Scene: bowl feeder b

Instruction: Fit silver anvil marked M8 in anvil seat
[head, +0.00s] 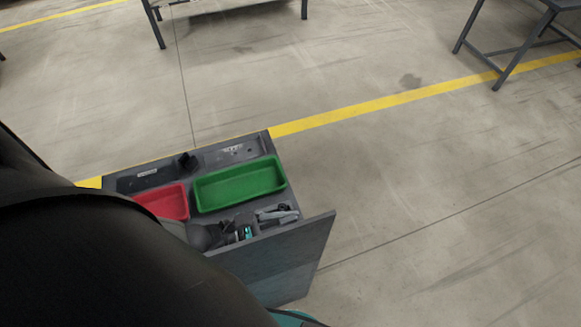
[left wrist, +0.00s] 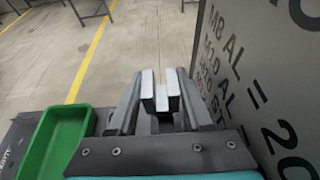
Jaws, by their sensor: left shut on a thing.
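A silver U-shaped block (left wrist: 161,98), which looks like the anvil, sits between the fingers of my left gripper (left wrist: 160,88) in the left wrist view. The fingers are shut on its sides and its open notch faces up. I cannot read a marking on it. In the head view my left gripper (head: 279,214) is low over the front right of the grey workstation, close to its front panel. The block is too small to make out there. I cannot make out the anvil seat in either view. My right gripper is in neither view.
A green bin (head: 241,184) and a red bin (head: 166,203) sit in the grey workstation (head: 222,152). A black block (head: 187,161) stands at its back. A tall lettered panel (left wrist: 250,75), reading "M8 AL = 20" in part, rises close right of my gripper.

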